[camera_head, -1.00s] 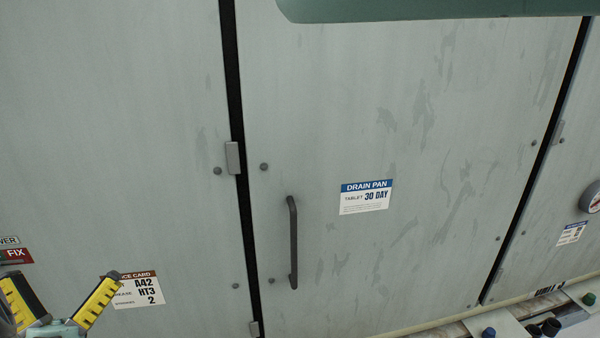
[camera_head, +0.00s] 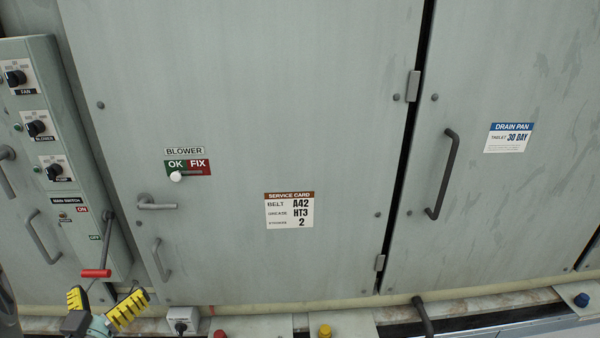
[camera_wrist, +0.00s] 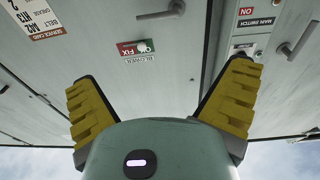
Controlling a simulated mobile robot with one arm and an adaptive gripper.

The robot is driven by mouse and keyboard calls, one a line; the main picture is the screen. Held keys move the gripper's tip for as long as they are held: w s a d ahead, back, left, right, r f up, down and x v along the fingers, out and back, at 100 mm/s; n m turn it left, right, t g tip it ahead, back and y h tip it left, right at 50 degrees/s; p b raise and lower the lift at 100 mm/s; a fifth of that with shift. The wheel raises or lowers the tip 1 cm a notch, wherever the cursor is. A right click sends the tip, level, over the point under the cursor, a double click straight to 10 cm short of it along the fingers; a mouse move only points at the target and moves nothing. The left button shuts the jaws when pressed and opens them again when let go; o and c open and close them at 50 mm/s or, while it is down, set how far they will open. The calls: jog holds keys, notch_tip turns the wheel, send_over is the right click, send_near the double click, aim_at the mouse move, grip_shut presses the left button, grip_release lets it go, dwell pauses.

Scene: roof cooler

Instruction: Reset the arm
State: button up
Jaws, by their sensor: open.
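My gripper (camera_head: 101,306) shows at the lower left of the head view, in front of the base of the cooler cabinet. Its two yellow ridged fingers are spread apart with nothing between them. In the wrist view my gripper (camera_wrist: 161,105) is also open and empty, facing the cabinet wall. That view appears upside down, with the labels inverted.
The blower door (camera_head: 250,120) has a lever handle (camera_head: 156,203), an OK/FIX slider (camera_head: 176,176) and a service card (camera_head: 289,210). A control box (camera_head: 65,150) with knobs and a red-handled main switch (camera_head: 96,273) stands left, close above my gripper. Colored caps line the bottom ledge.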

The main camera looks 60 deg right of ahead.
jog(key=b+x, duration=0.1)
jog(key=x, duration=0.6)
jog(key=shift+d, duration=0.2)
jog(key=shift+a, duration=0.15)
